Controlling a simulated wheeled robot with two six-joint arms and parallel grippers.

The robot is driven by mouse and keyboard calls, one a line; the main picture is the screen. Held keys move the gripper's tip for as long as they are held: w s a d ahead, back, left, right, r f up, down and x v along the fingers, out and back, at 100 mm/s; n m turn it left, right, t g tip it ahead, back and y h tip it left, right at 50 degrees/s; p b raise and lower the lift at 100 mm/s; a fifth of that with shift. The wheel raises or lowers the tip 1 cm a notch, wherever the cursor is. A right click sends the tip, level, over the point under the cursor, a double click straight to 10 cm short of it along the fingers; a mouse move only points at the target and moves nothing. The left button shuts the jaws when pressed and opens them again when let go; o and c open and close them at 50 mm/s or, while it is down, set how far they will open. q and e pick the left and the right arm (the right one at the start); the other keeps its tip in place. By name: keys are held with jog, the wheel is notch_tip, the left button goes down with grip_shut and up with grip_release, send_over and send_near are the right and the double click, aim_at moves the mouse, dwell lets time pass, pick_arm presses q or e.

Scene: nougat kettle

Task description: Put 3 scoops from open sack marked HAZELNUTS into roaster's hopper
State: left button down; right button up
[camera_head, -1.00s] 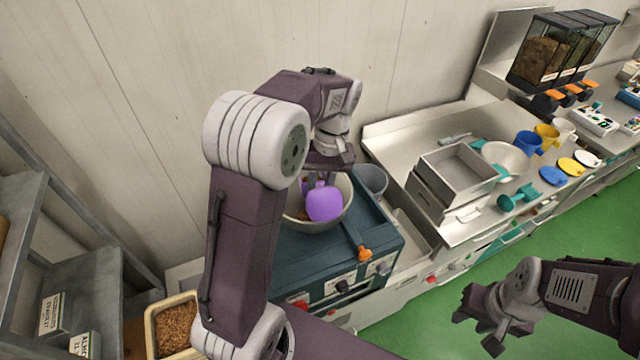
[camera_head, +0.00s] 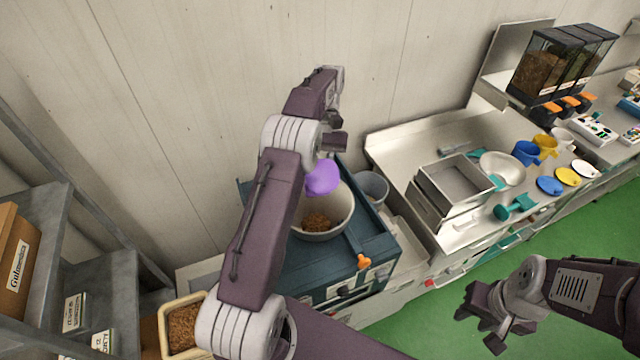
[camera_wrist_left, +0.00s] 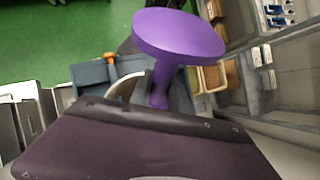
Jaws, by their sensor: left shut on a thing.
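The purple scoop (camera_head: 322,178) is held by my left gripper (camera_head: 328,150) above the back of the roaster's hopper (camera_head: 340,222), a pale round bowl. The scoop also shows in the left wrist view (camera_wrist_left: 180,38), its handle (camera_wrist_left: 160,85) running down to the gripper. I cannot see whether the scoop holds anything. Brown nuts (camera_head: 318,221) lie in the bottom of the hopper. An open tan-rimmed sack (camera_head: 166,318) of brown nuts stands at the lower left, partly behind my left arm; no marking on it is readable. My right gripper (camera_head: 480,322) is open and empty above the green floor.
The blue roaster (camera_head: 375,240) has an orange-ended handle (camera_head: 362,262) in front. A grey bucket (camera_head: 371,186) stands right of the hopper. A steel counter (camera_head: 400,140) with metal trays (camera_head: 455,180) lies to the right. Grey shelves (camera_head: 110,275) with boxes stand at the left.

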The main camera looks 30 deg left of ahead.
aim_at(322, 161)
pick_arm(q)
jog(key=shift+s+d+r, duration=0.1)
dwell(0.3)
jog(key=t+y+b, duration=0.1)
jog(key=b, duration=0.4)
jog(key=shift+t+b, duration=0.3)
jog(key=shift+b, duration=0.05)
notch_tip(322, 161, up, 4)
jog(key=t+y+b, duration=0.2)
jog(key=t+b, duration=0.1)
jog(key=b, duration=0.3)
jog(key=t+y+b, duration=0.2)
jog(key=t+b, duration=0.1)
jog(key=b, duration=0.4)
jog(key=shift+n+t+y, duration=0.3)
jog(key=shift+n+y, duration=0.1)
jog(key=shift+r+t+b, duration=0.15)
jog(key=shift+t+b, duration=0.15)
jog(key=shift+b, duration=0.3)
jog(key=shift+r, duration=0.4)
